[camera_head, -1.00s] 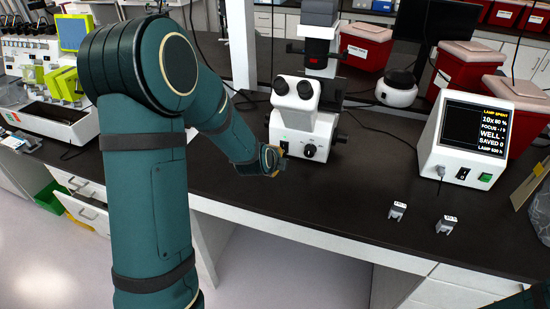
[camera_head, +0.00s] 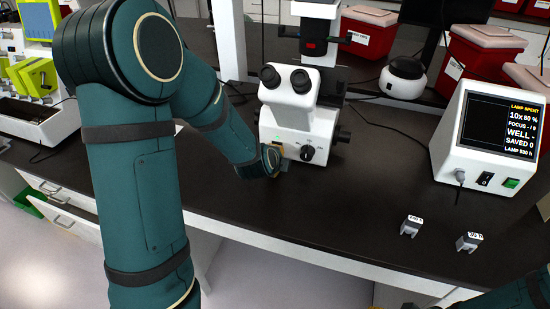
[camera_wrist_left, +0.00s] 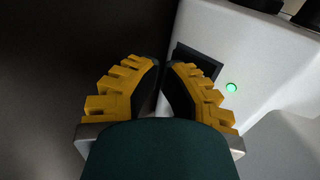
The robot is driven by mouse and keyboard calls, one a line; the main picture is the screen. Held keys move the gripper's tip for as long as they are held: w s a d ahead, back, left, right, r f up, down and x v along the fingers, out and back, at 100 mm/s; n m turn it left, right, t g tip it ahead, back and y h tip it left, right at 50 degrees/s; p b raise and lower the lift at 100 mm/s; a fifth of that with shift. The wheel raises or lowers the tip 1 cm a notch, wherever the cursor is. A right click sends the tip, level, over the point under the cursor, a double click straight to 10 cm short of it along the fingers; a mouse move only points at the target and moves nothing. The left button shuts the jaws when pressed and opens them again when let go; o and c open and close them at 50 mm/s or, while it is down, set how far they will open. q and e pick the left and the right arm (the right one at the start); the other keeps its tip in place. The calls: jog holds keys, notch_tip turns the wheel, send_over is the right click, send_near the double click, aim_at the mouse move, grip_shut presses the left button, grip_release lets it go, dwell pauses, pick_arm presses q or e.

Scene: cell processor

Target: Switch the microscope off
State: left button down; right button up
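The white microscope (camera_head: 300,120) stands on the dark bench, with black eyepieces and a black knob (camera_head: 307,154) low on its front. In the left wrist view its white body (camera_wrist_left: 262,52) fills the upper right, with a lit green light (camera_wrist_left: 231,87) and a dark square recess or switch (camera_wrist_left: 198,60). My left gripper (camera_head: 279,162) is at the microscope's lower front left. In the wrist view its yellow fingers (camera_wrist_left: 163,66) are nearly together with nothing between them, the right fingertip overlapping the dark square's edge. Contact cannot be told.
A white display box (camera_head: 448,160) stands to the right, with two small grey pieces (camera_head: 410,226) (camera_head: 469,242) in front of it. Red bins (camera_head: 367,36) and a round white device (camera_head: 403,78) are behind. The bench front is mostly clear.

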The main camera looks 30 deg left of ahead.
pick_arm(q)
jog(key=shift+w, duration=0.2)
dwell(0.4)
jog(key=shift+s, duration=0.1)
jog(key=shift+r+p, duration=0.8)
jog(key=shift+p, duration=0.1)
